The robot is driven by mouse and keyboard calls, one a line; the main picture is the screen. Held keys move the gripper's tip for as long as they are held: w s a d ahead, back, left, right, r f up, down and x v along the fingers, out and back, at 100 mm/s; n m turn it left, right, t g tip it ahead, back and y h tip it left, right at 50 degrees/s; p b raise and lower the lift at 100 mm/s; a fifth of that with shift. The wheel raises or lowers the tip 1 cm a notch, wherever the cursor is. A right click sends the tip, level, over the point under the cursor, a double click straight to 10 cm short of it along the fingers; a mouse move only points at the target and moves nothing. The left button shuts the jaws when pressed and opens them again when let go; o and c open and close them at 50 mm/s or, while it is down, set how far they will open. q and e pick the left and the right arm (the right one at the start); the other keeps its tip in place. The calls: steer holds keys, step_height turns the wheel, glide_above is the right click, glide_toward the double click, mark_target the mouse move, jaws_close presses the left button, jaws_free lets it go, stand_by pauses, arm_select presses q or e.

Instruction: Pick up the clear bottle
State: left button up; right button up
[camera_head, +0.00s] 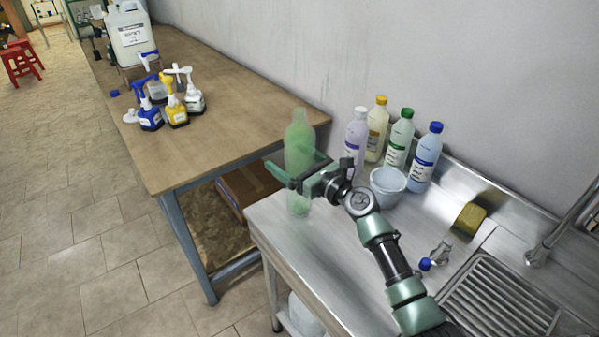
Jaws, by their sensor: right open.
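The clear bottle (299,135), see-through with a green tint, stands upright near the left end of the steel counter (300,250). My right gripper (296,166) is open at the bottle's middle, with its fingers reaching around it from the right. One finger passes in front of the bottle. I cannot tell whether the fingers touch it. My left gripper is not in view.
Several capped bottles (397,140) stand along the wall behind a pale bucket (388,186). A sponge (470,218) and a small blue-capped bottle (436,256) lie near the sink drainer (500,300). A wooden table (230,130) with spray bottles (176,106) adjoins left.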

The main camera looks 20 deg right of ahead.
steer(key=shift+s+a+r, duration=0.1)
steer(key=shift+r, duration=0.05)
steer(key=shift+c, duration=1)
steer(key=c, duration=1.2)
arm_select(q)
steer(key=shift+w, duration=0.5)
arm_select(e)
steer(key=shift+c, duration=0.2)
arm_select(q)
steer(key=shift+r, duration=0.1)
